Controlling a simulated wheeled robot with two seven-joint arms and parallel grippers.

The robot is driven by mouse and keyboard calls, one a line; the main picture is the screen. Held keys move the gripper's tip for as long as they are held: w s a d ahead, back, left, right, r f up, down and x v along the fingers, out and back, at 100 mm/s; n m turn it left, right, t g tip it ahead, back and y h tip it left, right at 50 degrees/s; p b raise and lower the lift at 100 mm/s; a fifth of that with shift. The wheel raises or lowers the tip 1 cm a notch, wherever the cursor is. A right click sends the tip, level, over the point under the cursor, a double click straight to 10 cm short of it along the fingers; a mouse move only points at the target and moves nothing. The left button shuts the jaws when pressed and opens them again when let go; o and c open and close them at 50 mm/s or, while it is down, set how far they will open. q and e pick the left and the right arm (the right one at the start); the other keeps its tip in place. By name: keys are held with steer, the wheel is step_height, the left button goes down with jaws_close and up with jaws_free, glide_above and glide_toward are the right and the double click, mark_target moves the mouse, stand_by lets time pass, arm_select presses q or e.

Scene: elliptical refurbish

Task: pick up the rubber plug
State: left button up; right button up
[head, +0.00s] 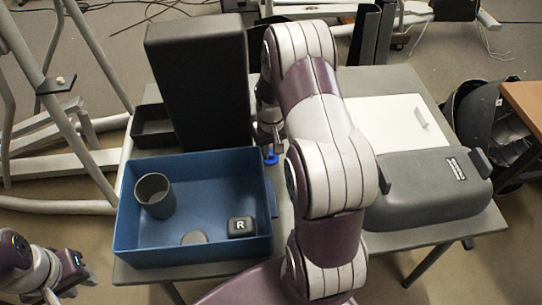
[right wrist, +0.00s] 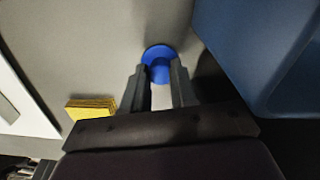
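A small blue round piece, which looks like the rubber plug (head: 271,156), sits on the grey table just right of the blue bin, partly hidden by my right gripper. In the right wrist view the blue plug (right wrist: 159,60) shows a wide disc and a narrower raised part. My right gripper (head: 268,140) points down over it. In the right wrist view its two fingers (right wrist: 160,85) are apart, with the plug between and just beyond the tips; I see no clear contact. My left gripper (head: 72,280) is at the lower left, away from the table; its fingers are unclear.
The blue bin (head: 265,225) holds a dark cup (head: 154,195) and a black block marked R (head: 241,227). A tall dark box (head: 200,85) stands behind it. A grey machine cover (head: 425,190) and white panel (head: 400,125) lie right. A yellow pad (right wrist: 90,107) lies near the plug.

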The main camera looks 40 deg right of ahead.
jaws_close()
